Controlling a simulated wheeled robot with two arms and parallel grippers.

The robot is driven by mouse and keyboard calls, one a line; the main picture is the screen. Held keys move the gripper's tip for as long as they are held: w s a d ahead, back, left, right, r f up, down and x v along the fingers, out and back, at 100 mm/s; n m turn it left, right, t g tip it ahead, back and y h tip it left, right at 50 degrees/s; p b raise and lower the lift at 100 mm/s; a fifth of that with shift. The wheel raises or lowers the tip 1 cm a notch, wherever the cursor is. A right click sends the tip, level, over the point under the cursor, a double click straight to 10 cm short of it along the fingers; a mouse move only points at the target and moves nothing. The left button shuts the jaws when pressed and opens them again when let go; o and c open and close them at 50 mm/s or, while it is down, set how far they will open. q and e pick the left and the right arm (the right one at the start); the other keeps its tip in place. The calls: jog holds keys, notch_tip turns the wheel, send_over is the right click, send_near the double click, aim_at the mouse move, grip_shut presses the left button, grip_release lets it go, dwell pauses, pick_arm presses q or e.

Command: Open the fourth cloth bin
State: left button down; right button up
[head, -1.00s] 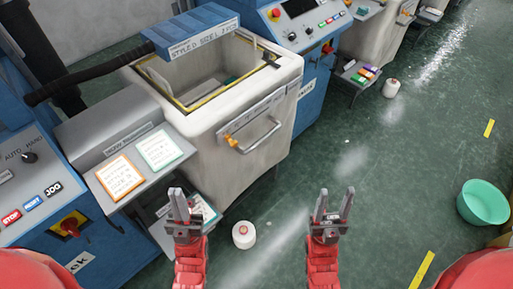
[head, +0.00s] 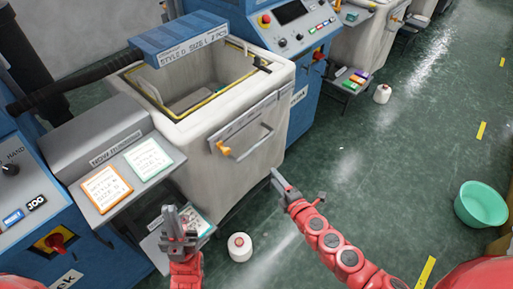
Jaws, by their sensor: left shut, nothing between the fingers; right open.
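A pale, open-topped cloth bin (head: 200,150) stands in the machine row at upper left. Its front carries a bar handle (head: 262,146) and an orange latch (head: 222,147). I cannot tell whether this bin is the fourth. Another pale bin (head: 368,42) stands further along. My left gripper (head: 172,212) is shut and empty, pointing up in front of the low shelf, left of the handle and apart from it. My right gripper (head: 276,178) is open and empty, low in front of the bin, below the handle and not visibly touching it.
A white yarn cone (head: 240,247) stands on the floor between my arms, another (head: 382,94) further back. Cards lie on the grey shelf (head: 160,182) at left. A green basin (head: 481,205) sits at right. The middle floor is clear.

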jog(key=w+r, duration=0.1)
send_near(256, 144)
jog(key=w+f, duration=0.1)
jog(key=b+x, duration=0.2)
jog(key=x, duration=0.7)
jog(key=shift+a, duration=0.15)
grip_shut()
jog(key=shift+f, duration=0.1)
dwell(1.3)
